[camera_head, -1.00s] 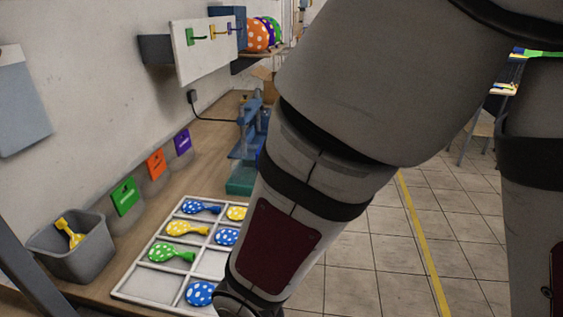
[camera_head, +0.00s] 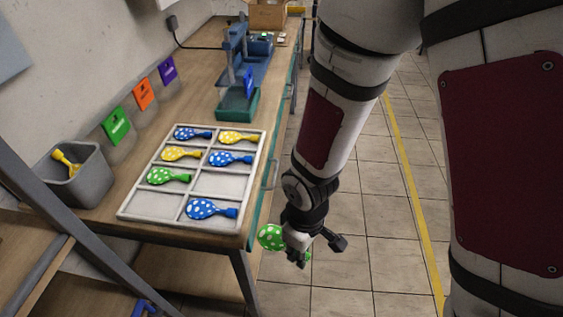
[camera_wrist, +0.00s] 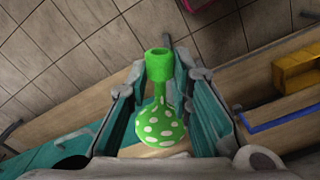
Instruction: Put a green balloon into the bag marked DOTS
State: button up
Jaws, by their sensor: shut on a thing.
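My gripper (camera_head: 302,248) is shut on a green balloon with white dots (camera_head: 271,238), to the right of the workbench's front edge, over the floor. In the wrist view the balloon (camera_wrist: 160,130) sits between the two fingers (camera_wrist: 160,85), its green neck pointing up in the picture. Another green dotted balloon (camera_head: 168,176) lies in the white divided tray (camera_head: 135,214) on the bench. I cannot make out a bag marked DOTS in any view.
The tray also holds blue and yellow dotted balloons, and two compartments are empty. A grey bin (camera_head: 88,185) with a yellow item stands left. Green (camera_head: 115,125), orange (camera_head: 144,93) and purple (camera_head: 167,70) labels line the wall. A blue press (camera_head: 236,60) stands behind a teal tray (camera_head: 222,116).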

jog(key=w+d+f+m, duration=0.5)
jog(key=w+d, duration=0.3)
jog(key=w+d+f+m, duration=0.5)
jog(key=w+d+m, duration=0.1)
jog(key=w+d, duration=0.2)
jog(key=shift+w+d, duration=0.3)
